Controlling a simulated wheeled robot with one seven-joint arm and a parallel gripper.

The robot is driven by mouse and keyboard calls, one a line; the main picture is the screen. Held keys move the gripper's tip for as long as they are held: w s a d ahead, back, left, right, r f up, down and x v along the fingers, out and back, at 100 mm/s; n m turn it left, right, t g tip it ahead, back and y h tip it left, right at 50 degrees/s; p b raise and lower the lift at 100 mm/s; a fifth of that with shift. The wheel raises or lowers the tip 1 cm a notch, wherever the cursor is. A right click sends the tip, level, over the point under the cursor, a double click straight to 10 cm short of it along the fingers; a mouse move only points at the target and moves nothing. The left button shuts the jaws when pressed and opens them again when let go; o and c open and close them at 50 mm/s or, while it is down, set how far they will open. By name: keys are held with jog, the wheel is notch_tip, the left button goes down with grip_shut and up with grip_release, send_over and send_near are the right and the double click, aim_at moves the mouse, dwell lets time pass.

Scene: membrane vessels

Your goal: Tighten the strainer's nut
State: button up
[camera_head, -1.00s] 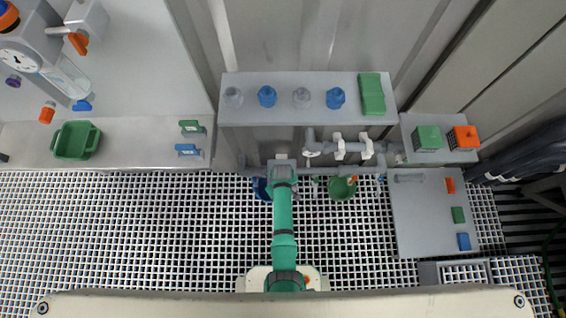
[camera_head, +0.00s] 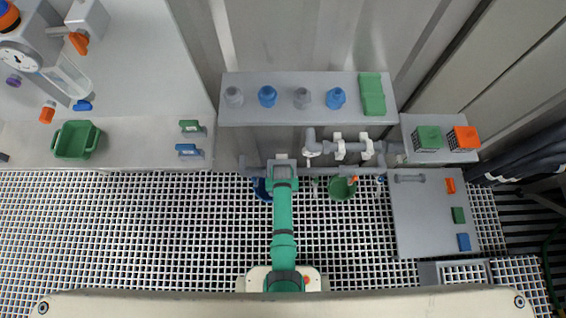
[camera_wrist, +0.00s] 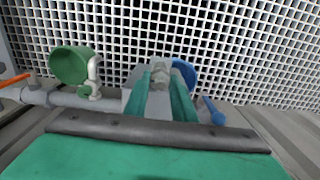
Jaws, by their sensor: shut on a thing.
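My gripper (camera_wrist: 160,90) points down at the grey pipe line (camera_wrist: 60,98), its two teal fingers shut on a small pale grey faceted piece, which looks like the strainer's nut (camera_wrist: 160,72). A grey block, perhaps the strainer's body, shows beside the fingers in the wrist view; the fingers hide much of it. In the head view my arm's end (camera_head: 282,168) covers the pipe and hides the nut and fingertips. I cannot tell how far the nut is threaded on.
A green bucket (camera_head: 342,188) stands right of the arm and a blue bucket (camera_head: 262,189) is partly behind it. White pipe fittings (camera_head: 340,147) sit above. A shelf (camera_head: 230,112) holds several grey and blue vessels. Open grating floor lies left of the arm.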

jog(key=shift+w, duration=0.1)
dwell(0.3)
jog(key=o, duration=1.1)
jog(key=shift+c, duration=0.2)
jog(key=shift+r, duration=0.1)
notch_tip(320, 180, up, 11)
jog(key=shift+f, duration=0.2)
